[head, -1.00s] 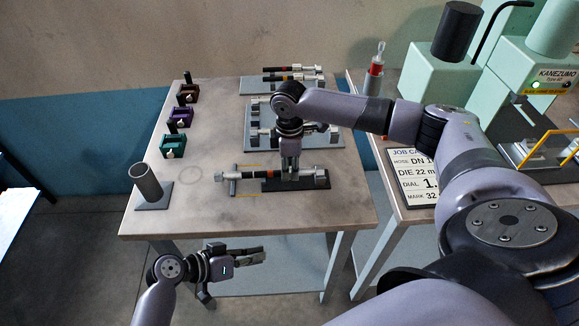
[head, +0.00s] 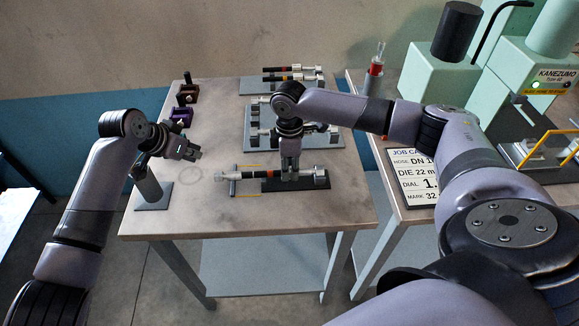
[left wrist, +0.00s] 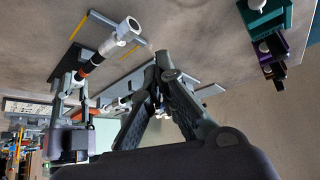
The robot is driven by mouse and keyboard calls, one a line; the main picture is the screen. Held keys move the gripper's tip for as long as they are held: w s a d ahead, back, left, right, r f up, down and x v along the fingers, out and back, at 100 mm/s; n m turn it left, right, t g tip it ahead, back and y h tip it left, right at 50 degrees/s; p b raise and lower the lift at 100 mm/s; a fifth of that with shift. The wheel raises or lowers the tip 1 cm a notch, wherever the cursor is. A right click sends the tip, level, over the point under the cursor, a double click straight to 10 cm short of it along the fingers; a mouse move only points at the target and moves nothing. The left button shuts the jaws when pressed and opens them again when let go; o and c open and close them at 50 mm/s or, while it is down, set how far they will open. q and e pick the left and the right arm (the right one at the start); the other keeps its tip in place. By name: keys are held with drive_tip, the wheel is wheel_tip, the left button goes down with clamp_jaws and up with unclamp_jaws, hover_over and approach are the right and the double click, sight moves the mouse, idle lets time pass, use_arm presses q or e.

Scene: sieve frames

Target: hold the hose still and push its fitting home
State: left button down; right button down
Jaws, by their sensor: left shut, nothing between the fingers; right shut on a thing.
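The dark hose (head: 246,175) with an orange band lies along a dark fixture plate (head: 296,184) near the front of the table. A silver-white fitting (head: 223,176) is at its left end; in the left wrist view this pale end (left wrist: 122,36) points toward the upper right. My right gripper (head: 290,178) is shut on the hose from above, right of the orange band. My left gripper (head: 197,153) is shut and empty above the table, behind and left of the fitting, apart from it. Its closed fingers also show in the left wrist view (left wrist: 162,62).
A grey upright tube (head: 150,188) on a base stands at the front left, partly behind my left arm. Small coloured blocks (head: 180,117) line the left edge. Racks with other hoses (head: 292,78) are at the back. A job card (head: 412,178) stands right.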

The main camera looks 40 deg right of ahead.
use_arm(q)
hover_over(213, 187)
drive_tip(key=w+a, duration=0.1)
drive_tip(key=a, duration=0.1)
drive_tip(key=shift+w+d+f, duration=0.1)
drive_tip(key=shift+f, duration=3)
drive_tip(key=shift+f, duration=0.15)
drive_tip(key=shift+f, duration=1.95)
drive_tip(key=shift+d, duration=0.1)
drive_tip(key=shift+s+d, duration=0.25)
drive_tip(key=shift+d, duration=0.05)
drive_tip(key=shift+s+d, duration=0.15)
drive_tip(key=shift+d, duration=0.05)
drive_tip(key=shift+s+d, duration=0.15)
drive_tip(key=shift+d, duration=0.1)
